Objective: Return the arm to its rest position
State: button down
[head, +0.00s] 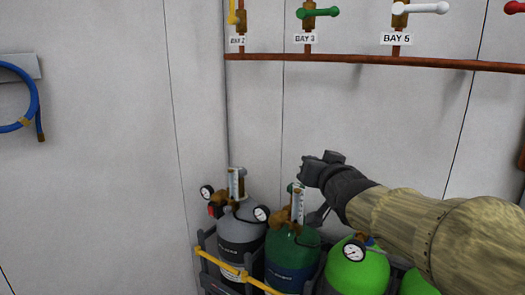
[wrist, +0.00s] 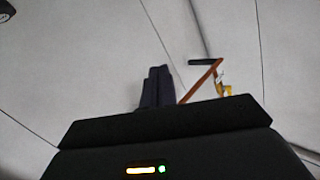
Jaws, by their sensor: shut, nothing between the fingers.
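My arm (head: 405,222) reaches in from the right edge of the head view, in a tan sleeve. My gripper (head: 312,172) is at its end, above the gas cylinders and close to the regulator of the dark green one; I cannot tell if they touch. In the wrist view, the fingers of my gripper (wrist: 154,88) are together, with nothing between them. The wrist camera faces up along the wall, where a copper pipe (wrist: 201,80) shows.
A grey cylinder (head: 240,240), a dark green cylinder (head: 291,262) and bright green cylinders (head: 352,275) stand in a rack with a yellow bar (head: 222,264). A copper pipe (head: 350,58) with valves runs above. A blue hose (head: 35,95) hangs left. The wall between is bare.

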jog(key=s+d+f+g+h, duration=0.1)
jog(key=s+d+f+g, duration=0.2)
jog(key=f, duration=0.7)
jog(key=s+f+g+h, duration=0.2)
jog(key=s+f+g, duration=0.2)
jog(key=f, duration=0.6)
jog(key=s+f+n+g, duration=0.1)
jog(key=s+f+g, duration=0.6)
jog(key=s+f, duration=0.6)
jog(key=shift+s+d+f, duration=0.3)
jog(key=shift+s+d, duration=0.05)
jog(key=shift+s, duration=0.2)
